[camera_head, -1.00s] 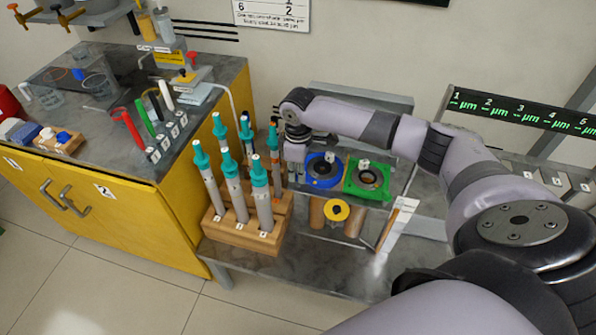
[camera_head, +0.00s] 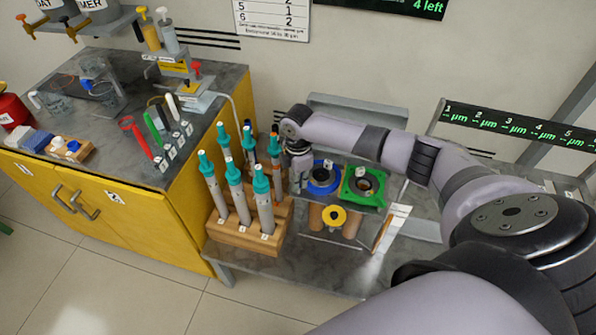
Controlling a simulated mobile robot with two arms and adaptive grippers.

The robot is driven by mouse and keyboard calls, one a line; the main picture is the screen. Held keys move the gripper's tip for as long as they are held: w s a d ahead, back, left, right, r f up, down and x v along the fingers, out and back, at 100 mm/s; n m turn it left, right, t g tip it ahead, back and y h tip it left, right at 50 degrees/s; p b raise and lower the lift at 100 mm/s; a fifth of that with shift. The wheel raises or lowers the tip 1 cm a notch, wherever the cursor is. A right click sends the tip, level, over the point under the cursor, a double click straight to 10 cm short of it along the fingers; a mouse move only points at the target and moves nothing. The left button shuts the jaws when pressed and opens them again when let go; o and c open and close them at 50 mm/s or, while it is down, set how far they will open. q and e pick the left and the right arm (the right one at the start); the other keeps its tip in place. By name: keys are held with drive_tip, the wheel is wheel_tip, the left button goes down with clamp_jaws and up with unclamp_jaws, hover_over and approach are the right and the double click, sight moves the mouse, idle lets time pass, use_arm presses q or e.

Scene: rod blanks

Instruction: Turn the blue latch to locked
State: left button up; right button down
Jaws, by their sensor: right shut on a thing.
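A blue ring-shaped fixture (camera_head: 322,178) sits on the grey stand, left of a green one (camera_head: 362,184). My right gripper (camera_head: 300,181) points down at the left edge of the blue fixture. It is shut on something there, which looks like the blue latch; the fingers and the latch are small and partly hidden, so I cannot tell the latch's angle. My left gripper is not in view.
A wooden rack (camera_head: 246,234) with several teal-capped grey tools stands just left of my right gripper. A yellow cabinet (camera_head: 130,215) with a cluttered top is at left.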

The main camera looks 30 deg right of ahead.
drive_tip(key=shift+n, duration=0.9)
drive_tip(key=c, duration=1.7)
unclamp_jaws()
drive_tip(key=shift+r, duration=0.2)
wheel_tip(320, 180, up, 12)
drive_tip(key=shift+f, duration=0.2)
